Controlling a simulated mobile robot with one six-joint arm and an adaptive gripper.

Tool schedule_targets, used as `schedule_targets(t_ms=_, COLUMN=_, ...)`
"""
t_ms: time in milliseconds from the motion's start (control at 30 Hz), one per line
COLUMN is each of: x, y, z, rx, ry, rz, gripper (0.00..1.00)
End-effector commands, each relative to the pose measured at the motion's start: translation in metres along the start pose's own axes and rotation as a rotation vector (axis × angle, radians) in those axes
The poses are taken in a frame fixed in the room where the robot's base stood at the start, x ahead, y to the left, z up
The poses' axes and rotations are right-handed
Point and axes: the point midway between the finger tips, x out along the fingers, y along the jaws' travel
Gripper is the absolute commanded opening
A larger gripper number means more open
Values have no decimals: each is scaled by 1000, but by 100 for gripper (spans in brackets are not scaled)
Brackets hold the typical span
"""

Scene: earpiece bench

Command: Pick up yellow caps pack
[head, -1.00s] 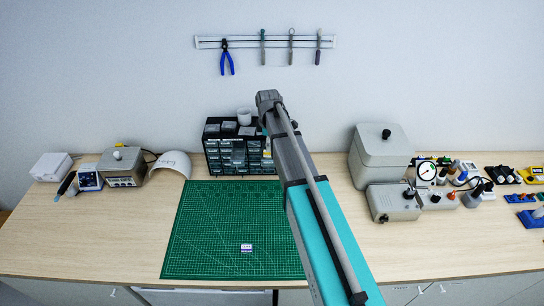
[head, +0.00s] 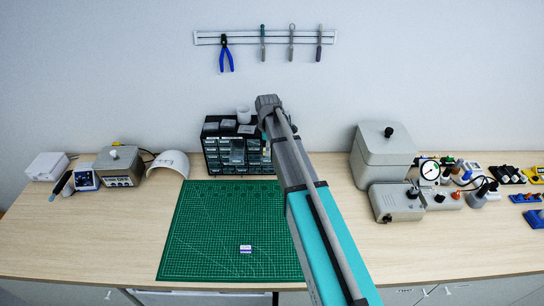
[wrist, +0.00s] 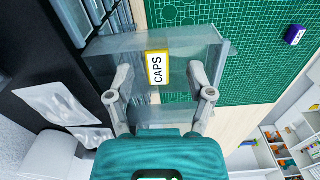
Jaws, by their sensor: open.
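The yellow caps pack (wrist: 158,68) is a small yellow-edged block with a white face reading CAPS, in the wrist view. It shows within the outline of a clear, glassy box or drawer (wrist: 100,48); I cannot tell whether it lies inside. My gripper (wrist: 160,80) is open, with one finger on each side of the pack and gaps on both sides. The fingers overlap the clear box in the picture; their depth relative to the pack is unclear. In the head view my arm hides the gripper and the pack.
A dark drawer cabinet (head: 212,158) stands at the back of the bench. A green cutting mat (head: 205,225) lies in front, mostly clear, with a small white and purple pack (head: 245,249) on it. A grey lidded box (head: 383,155) stands to the right.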

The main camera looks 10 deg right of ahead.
Motion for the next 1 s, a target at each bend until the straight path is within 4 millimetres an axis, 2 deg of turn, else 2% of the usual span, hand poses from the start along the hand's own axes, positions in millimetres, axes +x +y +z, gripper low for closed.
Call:
schedule_targets(t_ms=33, x=7, y=0, z=0, rx=0, ry=0, rz=0, gripper=69)
schedule_targets(t_ms=200, x=14, y=0, z=0, rx=0, ry=0, rz=0, gripper=69)
schedule_targets(t_ms=867, x=15, y=0, z=1, rx=1, ry=0, rz=0, gripper=69)
schedule_targets(t_ms=900, x=15, y=0, z=1, rx=1, ry=0, rz=0, gripper=67)
schedule_targets(t_ms=1000, x=15, y=0, z=1, rx=1, ry=0, rz=0, gripper=48)
